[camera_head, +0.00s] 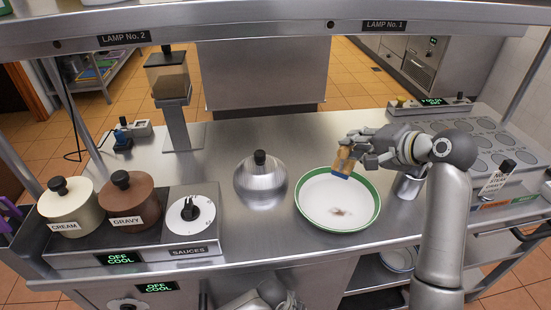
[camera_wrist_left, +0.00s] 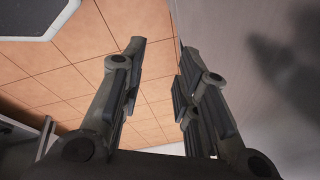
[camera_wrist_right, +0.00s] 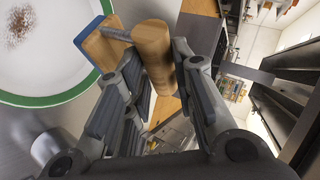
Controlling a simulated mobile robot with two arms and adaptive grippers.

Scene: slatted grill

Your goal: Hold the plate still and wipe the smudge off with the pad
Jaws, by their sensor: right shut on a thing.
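The white plate (camera_head: 322,188) with a green rim lies on the steel counter, right of centre. A reddish-brown smudge (camera_head: 340,212) is on its near part; it also shows in the right wrist view (camera_wrist_right: 20,25). My right gripper (camera_head: 357,150) is shut on the wooden handle of the pad (camera_head: 342,164). The handle (camera_wrist_right: 152,48) stands between its fingers in the right wrist view. The pad, edged in blue, is over the plate's far right rim, away from the smudge. My left gripper (camera_wrist_left: 161,52) is open and empty, low at the counter's front, apart from the plate.
A steel dome (camera_head: 261,180) with a black knob stands left of the plate. A sauce station with a cream pot (camera_head: 68,206) and a gravy pot (camera_head: 127,202) is at the left. A metal cup (camera_head: 408,186) stands right of the plate. The lamp shelf (camera_head: 260,25) spans overhead.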

